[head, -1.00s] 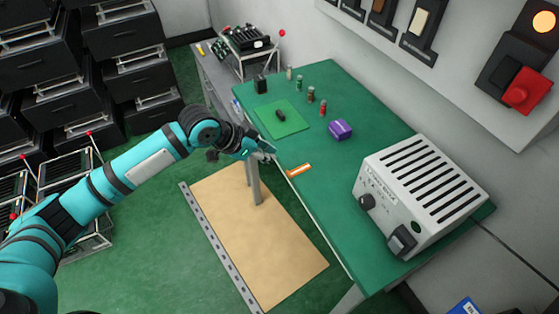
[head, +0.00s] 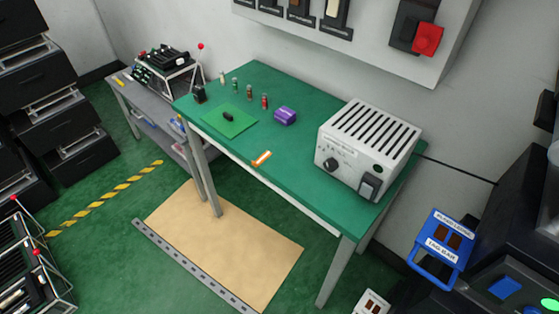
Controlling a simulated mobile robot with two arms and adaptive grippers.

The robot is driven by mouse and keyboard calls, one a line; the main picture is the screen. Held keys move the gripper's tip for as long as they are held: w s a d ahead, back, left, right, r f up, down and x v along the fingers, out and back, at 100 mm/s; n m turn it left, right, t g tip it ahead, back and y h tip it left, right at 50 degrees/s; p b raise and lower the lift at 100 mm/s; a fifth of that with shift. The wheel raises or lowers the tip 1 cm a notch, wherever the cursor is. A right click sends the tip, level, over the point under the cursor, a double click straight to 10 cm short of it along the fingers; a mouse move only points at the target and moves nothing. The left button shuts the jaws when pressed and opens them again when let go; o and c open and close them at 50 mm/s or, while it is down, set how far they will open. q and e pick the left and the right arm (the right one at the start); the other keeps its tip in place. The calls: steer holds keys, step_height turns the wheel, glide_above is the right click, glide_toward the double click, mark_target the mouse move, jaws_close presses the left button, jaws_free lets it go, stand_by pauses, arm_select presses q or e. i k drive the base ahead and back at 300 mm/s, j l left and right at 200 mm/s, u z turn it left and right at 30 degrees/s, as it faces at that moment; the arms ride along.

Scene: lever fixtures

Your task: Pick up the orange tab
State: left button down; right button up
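The orange tab (head: 261,158) lies flat near the front edge of the green table (head: 300,170) in the head view. It looks like a short orange strip with a pale part along it. It lies in front of the purple block and left of the white box. Neither of my grippers shows in the current head view, so I see nothing at the tab.
A white slotted box (head: 368,145) with dark knobs stands on the table's right end. A purple block (head: 285,116), a green mat (head: 229,121) and several small cylinders stand behind the tab. A tan board (head: 225,245) lies on the floor in front. A blue-framed sign (head: 440,245) is at right.

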mark_target(264, 156)
steer(key=i+j+z, duration=0.15)
steer(key=z, duration=0.25)
steer(key=j+z, duration=0.4)
steer(key=i+j+z, duration=0.1)
steer(key=j+z, duration=0.2)
steer(key=z, duration=0.15)
